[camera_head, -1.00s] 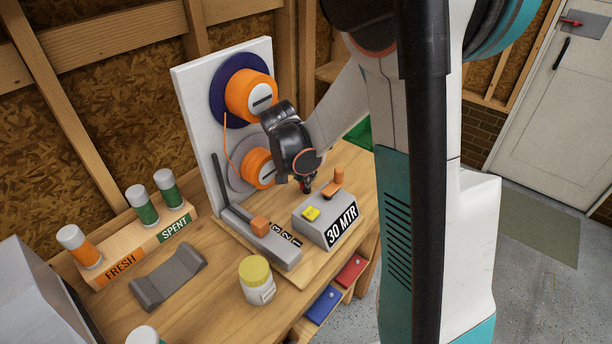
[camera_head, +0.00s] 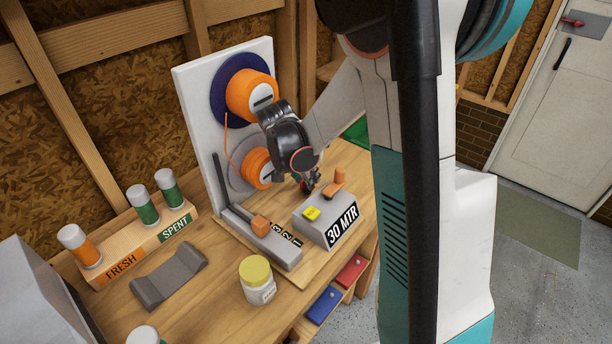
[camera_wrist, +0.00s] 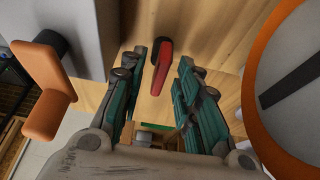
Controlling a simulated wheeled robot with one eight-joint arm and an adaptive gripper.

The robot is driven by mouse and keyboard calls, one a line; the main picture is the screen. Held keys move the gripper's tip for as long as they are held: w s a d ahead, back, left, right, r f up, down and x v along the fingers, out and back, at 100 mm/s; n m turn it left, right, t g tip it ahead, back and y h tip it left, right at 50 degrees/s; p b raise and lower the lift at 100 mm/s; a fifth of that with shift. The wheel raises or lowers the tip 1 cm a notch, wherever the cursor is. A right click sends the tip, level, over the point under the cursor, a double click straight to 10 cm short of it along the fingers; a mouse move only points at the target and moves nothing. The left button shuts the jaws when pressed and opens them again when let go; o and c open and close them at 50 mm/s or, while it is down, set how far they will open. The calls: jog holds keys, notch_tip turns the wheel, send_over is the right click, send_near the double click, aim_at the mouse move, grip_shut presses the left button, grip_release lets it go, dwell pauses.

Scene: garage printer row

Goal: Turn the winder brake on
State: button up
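A small red lever with a dark end (camera_wrist: 163,62) stands at the wooden base of the winder, between my fingers in the wrist view. No label on it shows, so I cannot confirm that it is the brake. My gripper (camera_wrist: 163,78) is open, one finger on each side of the lever, with gaps to both. In the head view my gripper (camera_head: 308,182) points down between the lower orange spool (camera_head: 257,166) and the grey 30 MTR box (camera_head: 328,219). My gripper and wrist hide most of the lever there.
An orange handle (camera_head: 335,183) and a yellow button (camera_head: 311,213) top the grey box, close beside my gripper. A grey slider with an orange knob (camera_head: 261,226) lies in front. A yellow-lidded jar (camera_head: 257,280) stands on the bench. The white panel (camera_head: 195,130) carries the spools.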

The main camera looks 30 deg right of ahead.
jog(key=v, duration=1.2)
jog(key=shift+s, duration=0.1)
dwell(0.4)
